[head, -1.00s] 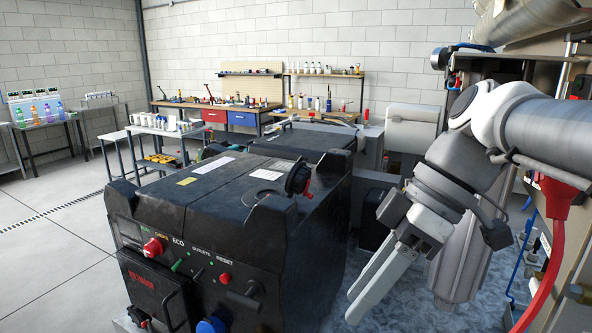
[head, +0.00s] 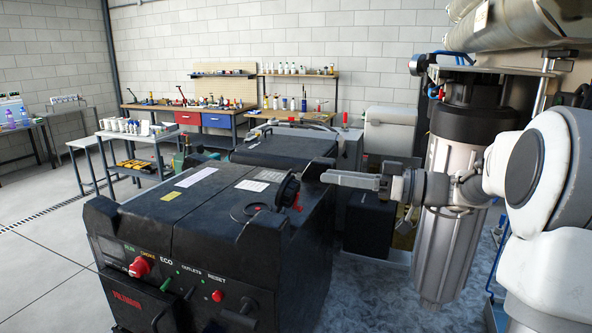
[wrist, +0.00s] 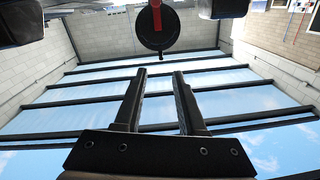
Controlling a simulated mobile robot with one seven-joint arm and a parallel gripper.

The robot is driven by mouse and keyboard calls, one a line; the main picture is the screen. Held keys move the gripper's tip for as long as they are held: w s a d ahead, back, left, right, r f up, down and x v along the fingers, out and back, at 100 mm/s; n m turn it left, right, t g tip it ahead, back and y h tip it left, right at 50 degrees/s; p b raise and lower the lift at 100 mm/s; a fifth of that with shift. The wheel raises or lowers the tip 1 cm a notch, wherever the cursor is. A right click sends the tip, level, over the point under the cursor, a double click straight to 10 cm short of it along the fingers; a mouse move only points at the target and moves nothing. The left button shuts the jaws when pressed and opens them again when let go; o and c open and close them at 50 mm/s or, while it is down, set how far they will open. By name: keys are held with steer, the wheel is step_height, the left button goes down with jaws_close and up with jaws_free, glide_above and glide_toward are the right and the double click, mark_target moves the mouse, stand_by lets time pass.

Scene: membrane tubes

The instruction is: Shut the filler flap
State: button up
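The filler flap (head: 288,188) is a round black lid with a red tab, standing raised on top of the black generator (head: 180,235). A round filler ring (head: 250,212) lies flat on the generator top just left of it. My gripper (head: 324,177) points left, level with the flap and just to its right; I see no clear contact. In the wrist view the flap (wrist: 157,28) shows as a dark disc with a red piece, beyond the fingertips. My gripper (wrist: 159,74) is open there, with nothing between its two fingers.
A grey upright cylinder (head: 445,210) with a black top stands behind my arm at the right. A red knob (head: 140,267) and a red button (head: 217,296) sit on the generator's front panel. Workbenches (head: 205,120) stand far back. Air above the generator is clear.

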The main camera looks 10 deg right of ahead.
mark_target(287, 192)
steer(key=p+x, duration=0.1)
steer(key=x, duration=0.5)
steer(key=shift+a, duration=0.25)
steer(key=shift+w, duration=0.1)
jaws_close()
stand_by(1.1)
